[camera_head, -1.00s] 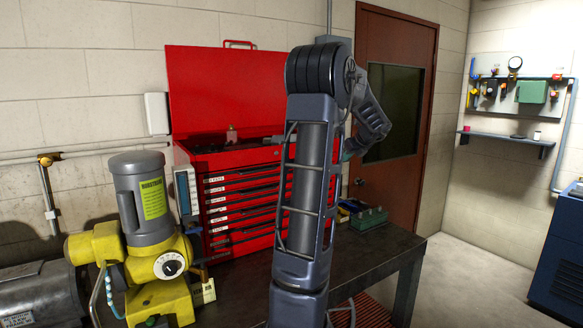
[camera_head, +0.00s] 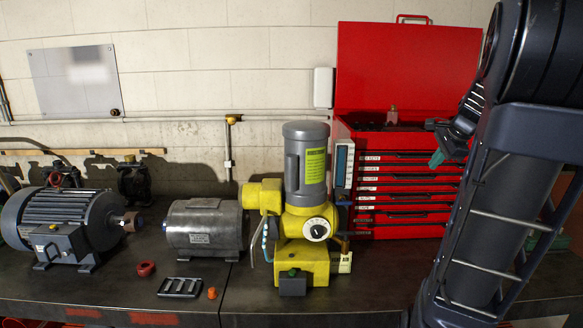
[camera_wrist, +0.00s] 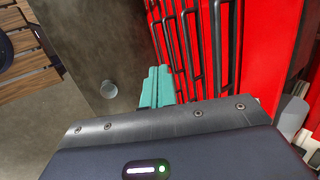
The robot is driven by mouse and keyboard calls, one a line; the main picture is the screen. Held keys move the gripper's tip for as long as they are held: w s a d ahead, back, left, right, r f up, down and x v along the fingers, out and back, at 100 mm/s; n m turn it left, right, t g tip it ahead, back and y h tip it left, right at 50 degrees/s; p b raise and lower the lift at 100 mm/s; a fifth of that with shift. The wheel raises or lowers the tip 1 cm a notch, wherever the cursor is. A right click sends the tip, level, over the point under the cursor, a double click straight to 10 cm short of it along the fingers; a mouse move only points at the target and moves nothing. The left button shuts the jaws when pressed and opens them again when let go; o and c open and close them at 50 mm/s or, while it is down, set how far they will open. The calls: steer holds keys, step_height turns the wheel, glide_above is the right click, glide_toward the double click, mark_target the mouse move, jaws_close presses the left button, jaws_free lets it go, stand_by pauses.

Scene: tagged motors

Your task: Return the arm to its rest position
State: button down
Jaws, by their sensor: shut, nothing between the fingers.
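My arm (camera_head: 500,190) stands large at the right of the head view, folded at the elbow in front of the red tool chest. My gripper (camera_head: 437,158) shows at its left side, with teal fingertips in front of the chest's drawers as seen from the head. In the wrist view my gripper (camera_wrist: 157,75) has its teal fingers together with nothing between them. The red chest's drawers and dark handles (camera_wrist: 190,50) are close beside the fingers there. I see no contact, but the exact gap cannot be told.
The red tool chest (camera_head: 405,72) has its lid up. On the dark bench (camera_head: 130,293) stand a yellow and grey motor (camera_head: 305,180), a silver motor (camera_head: 203,228) and a dark grey motor (camera_head: 68,222).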

steer(key=s+a+f+n+h, duration=0.1)
steer(key=s+a+f+n, duration=0.2)
steer(key=s+a+n, duration=0.5)
steer(key=s+a+f+n+g+h, duration=0.1)
steer(key=s+a+f+n, duration=0.3)
steer(key=s+a+n, duration=0.3)
steer(key=a+n, duration=0.1)
steer(key=n, duration=0.1)
steer(key=shift+s+a+f+n, duration=0.3)
steer(key=shift+s+n, duration=0.1)
